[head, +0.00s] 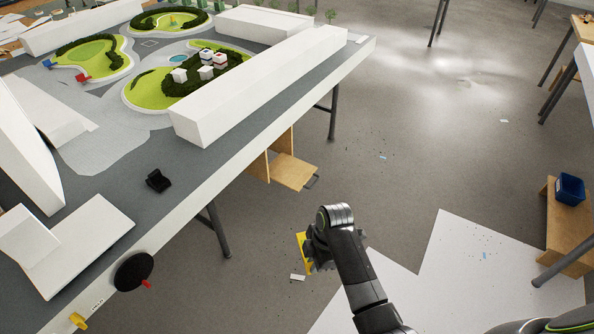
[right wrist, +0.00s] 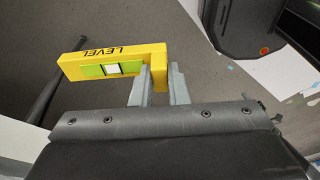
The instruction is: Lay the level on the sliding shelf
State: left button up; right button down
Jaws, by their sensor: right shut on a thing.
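The level (right wrist: 112,64) is a yellow bar with a green vial window, lettered LEVEL. In the head view, a yellow edge of the level (head: 302,245) shows beside my right gripper (head: 316,258), and the rest is hidden behind the gripper. My right gripper (right wrist: 160,85) is shut on one end of the level in the wrist view, and the bar sticks out to the left. The sliding shelf (head: 291,171) is a light wooden board with a dark front handle, sticking out below the model table. My right gripper is apart from it, nearer the camera. My left gripper is not in view.
The model table (head: 215,172), with white blocks and green islands, fills the left side. Its legs (head: 217,230) stand near the shelf. A wooden bench (head: 568,232) with a blue bin (head: 570,189) stands at right. Open floor lies between them.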

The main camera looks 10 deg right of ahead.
aim_at(296, 173)
jog(key=i+j+z, duration=0.15)
jog(key=j, duration=0.2)
jog(key=i+j+z, duration=0.1)
jog(key=i+j, duration=0.15)
jog(key=i+j+z, duration=0.15)
jog(key=j, duration=0.35)
